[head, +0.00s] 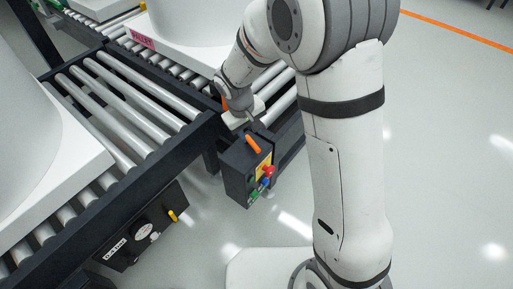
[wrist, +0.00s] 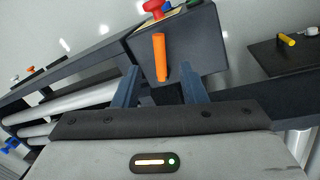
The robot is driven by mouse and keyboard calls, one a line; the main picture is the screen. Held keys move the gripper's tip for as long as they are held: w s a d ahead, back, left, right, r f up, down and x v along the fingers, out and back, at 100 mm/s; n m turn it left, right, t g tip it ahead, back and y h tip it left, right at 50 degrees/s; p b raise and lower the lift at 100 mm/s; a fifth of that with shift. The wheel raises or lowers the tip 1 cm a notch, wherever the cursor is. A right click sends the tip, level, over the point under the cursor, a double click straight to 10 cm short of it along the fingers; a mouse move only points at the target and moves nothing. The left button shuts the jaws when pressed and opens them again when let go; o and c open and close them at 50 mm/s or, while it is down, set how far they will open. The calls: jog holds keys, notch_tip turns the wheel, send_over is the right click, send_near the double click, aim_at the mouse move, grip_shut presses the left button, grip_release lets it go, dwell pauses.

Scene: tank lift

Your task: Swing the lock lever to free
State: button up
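An orange lever (head: 253,143) sticks out of the top of a dark control box (head: 236,168) beside the roller conveyor. It also shows in the wrist view (wrist: 160,57), roughly centred between and beyond my fingertips. My gripper (wrist: 158,68) is open, with its two blue-grey fingers spread and nothing held. In the head view my gripper (head: 243,119) is just behind the box, close to the lever, its fingers partly hidden. No contact with the lever is visible.
The box front carries red (head: 268,170), blue and green knobs. A black panel (head: 145,228) with a dial and yellow lever (head: 172,216) hangs under the near conveyor (head: 130,185). White tank bases stand on the rollers. The floor (head: 450,150) at the right is clear.

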aim_at(255, 146)
jog(key=f, duration=0.2)
jog(key=f+b, duration=0.1)
jog(key=f, duration=0.1)
jog(key=d+f+b, duration=0.1)
jog(key=f, duration=0.2)
jog(key=shift+w+d, duration=0.1)
jog(key=shift+w, duration=0.25)
jog(key=shift+r, duration=0.1)
jog(key=shift+c, duration=0.4)
grip_shut()
